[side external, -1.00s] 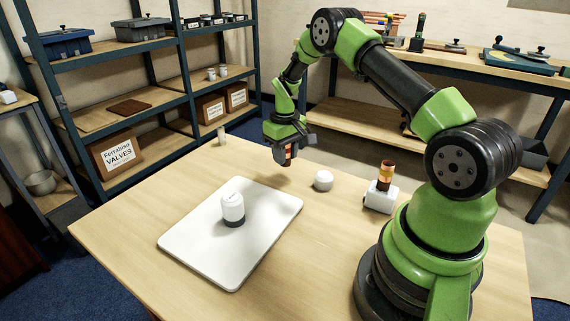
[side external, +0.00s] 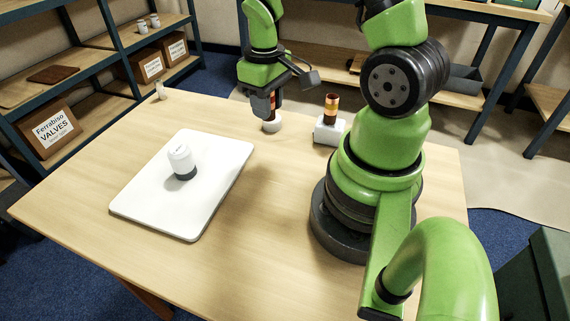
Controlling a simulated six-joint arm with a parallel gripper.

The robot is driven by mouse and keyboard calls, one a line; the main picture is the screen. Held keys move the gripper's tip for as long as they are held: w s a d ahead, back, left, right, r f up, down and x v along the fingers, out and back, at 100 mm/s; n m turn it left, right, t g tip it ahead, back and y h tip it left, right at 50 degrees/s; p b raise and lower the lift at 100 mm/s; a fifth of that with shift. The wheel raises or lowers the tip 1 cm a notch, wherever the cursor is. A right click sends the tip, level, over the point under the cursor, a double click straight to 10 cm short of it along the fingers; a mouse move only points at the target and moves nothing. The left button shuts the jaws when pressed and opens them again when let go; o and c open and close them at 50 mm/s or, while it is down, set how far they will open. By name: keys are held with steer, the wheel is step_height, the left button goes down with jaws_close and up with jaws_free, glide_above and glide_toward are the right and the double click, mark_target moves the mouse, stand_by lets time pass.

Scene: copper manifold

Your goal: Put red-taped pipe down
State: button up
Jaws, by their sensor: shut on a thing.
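My gripper (side external: 269,106) is shut on the red-taped pipe (side external: 277,99), a short dark piece with a reddish band, mostly hidden by the jaws. In the side view it hangs upright near the far edge of the table, directly over the small round white piece (side external: 272,126). I cannot tell whether the pipe touches that piece. A second copper pipe with a yellow-orange band (side external: 331,104) stands upright in a white block (side external: 328,132) just to the right.
A white board (side external: 206,196) lies on the table (side external: 255,245) at left, bearing a white bottle-like piece with a dark base (side external: 181,160). The table between board and arm is clear.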

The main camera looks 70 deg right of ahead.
mark_target(285, 166)
steer(key=s+a, duration=0.2)
steer(key=s, duration=0.2)
steer(key=shift+s+a+f, duration=0.1)
steer(key=shift+f, duration=2.35)
steer(key=shift+s+a+f, duration=0.1)
steer(key=shift+f, duration=2.3)
steer(key=shift+f, duration=0.1)
steer(key=o, duration=0.9)
